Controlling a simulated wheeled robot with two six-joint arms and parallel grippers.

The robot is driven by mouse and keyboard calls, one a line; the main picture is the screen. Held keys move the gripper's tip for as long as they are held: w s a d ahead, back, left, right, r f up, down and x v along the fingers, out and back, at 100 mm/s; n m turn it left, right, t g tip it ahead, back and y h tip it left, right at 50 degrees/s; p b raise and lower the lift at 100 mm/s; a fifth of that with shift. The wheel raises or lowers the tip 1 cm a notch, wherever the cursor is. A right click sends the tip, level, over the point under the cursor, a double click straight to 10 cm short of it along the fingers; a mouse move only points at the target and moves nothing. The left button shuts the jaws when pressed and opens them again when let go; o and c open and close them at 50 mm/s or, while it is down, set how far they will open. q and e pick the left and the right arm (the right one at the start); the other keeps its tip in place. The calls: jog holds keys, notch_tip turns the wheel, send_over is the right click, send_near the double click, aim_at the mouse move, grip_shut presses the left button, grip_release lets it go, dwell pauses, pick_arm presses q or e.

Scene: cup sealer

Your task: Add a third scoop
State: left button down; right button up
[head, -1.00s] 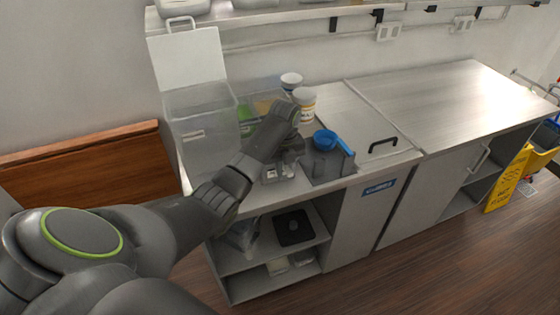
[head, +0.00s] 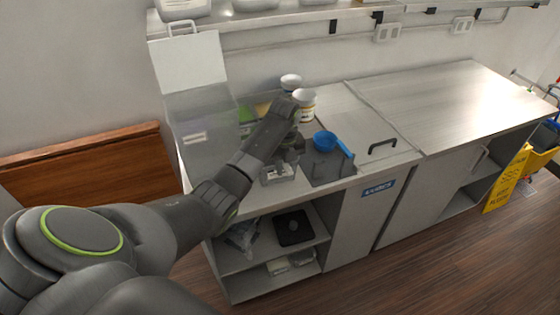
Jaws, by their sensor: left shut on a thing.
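A blue scoop (head: 324,140) with its handle toward the right is on or just above a dark mat (head: 325,170) at the counter's front. My left gripper (head: 287,146) is to the left of the scoop, pointing down over a small metal device (head: 279,173). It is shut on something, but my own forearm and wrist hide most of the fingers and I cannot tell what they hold. White tubs (head: 305,106) stand behind the gripper. My right gripper is not in view.
Green and yellow items are partly hidden behind my arm. The steel counter (head: 450,100) to the right is clear. A black square thing (head: 293,228) sits on the shelf below.

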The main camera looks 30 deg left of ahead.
pick_arm(q)
jog(key=shift+r, duration=3.8)
